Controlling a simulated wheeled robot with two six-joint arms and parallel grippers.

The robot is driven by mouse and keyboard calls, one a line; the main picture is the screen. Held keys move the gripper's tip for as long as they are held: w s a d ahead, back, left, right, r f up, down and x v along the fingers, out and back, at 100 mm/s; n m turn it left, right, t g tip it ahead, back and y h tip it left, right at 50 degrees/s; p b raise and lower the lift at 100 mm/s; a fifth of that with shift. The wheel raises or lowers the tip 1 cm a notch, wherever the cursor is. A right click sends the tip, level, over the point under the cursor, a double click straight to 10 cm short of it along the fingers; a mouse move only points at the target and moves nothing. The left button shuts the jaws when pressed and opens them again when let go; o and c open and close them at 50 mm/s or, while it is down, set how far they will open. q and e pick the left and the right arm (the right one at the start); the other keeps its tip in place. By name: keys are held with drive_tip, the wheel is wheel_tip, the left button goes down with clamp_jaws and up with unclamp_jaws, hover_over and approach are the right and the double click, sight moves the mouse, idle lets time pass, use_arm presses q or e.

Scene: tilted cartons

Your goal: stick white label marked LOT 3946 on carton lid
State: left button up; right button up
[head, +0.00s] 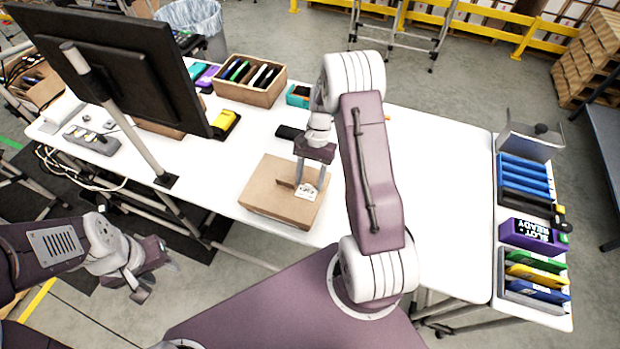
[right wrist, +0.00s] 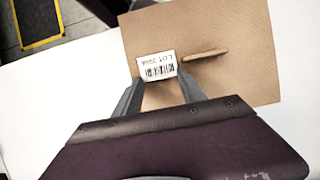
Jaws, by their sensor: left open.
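The carton (head: 270,192) is brown and sits on the white table near its front edge. Its lid (right wrist: 230,80) fills much of the right wrist view. The white label (right wrist: 157,66) bears a barcode and printed text, upside down in that view. It also shows over the lid in the head view (head: 306,192). My right gripper (right wrist: 159,76) has its fingertips at the label's two side edges and is shut on it. The label is at or just above the lid; I cannot tell whether it touches. My left gripper (head: 146,283) is open and empty, away from the table.
A monitor (head: 110,60) stands at the left of the table (head: 440,160). A box of dark items (head: 250,80) and a yellow item (head: 225,122) lie behind the carton. The table right of my right arm is clear.

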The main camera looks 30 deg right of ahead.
drive_tip(key=s+a+r+p+v, duration=0.1)
drive_tip(key=p+v, duration=0.4)
drive_tip(key=v, duration=0.9)
drive_tip(key=shift+s+a+r, duration=0.15)
drive_tip(key=shift+s+r, duration=0.05)
drive_tip(key=shift+r, duration=0.05)
idle(0.4)
